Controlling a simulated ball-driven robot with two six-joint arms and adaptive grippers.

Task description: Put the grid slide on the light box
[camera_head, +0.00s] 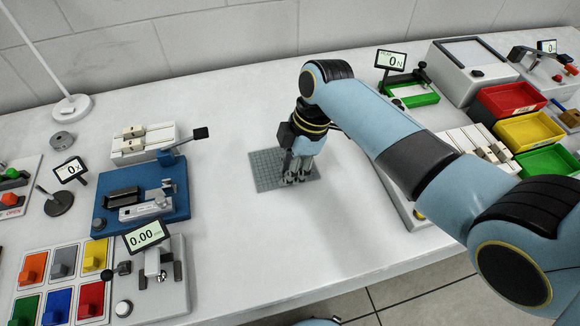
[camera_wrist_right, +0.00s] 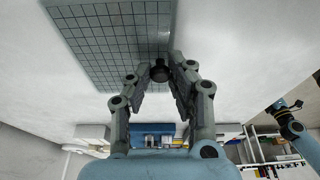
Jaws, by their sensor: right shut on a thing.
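The grid slide (camera_head: 267,170) is a grey-green square plate with a dark grid. It is over the open middle of the white table, and I cannot tell whether it touches the table. My right gripper (camera_head: 292,178) is shut on the slide's small dark knob (camera_wrist_right: 160,72), which shows between the fingertips in the right wrist view. The fingers hide part of the slide. The light box (camera_head: 468,54), a pale grey box with a white top panel, stands at the back right. Part of my left arm shows small at the right of the wrist view; its jaws are unclear.
A green tray (camera_head: 412,95) with a force display stands left of the light box. Red (camera_head: 508,98), yellow (camera_head: 528,130) and green bins stand in front of the box. A blue fixture (camera_head: 120,218) stands at left. The table around the slide is clear.

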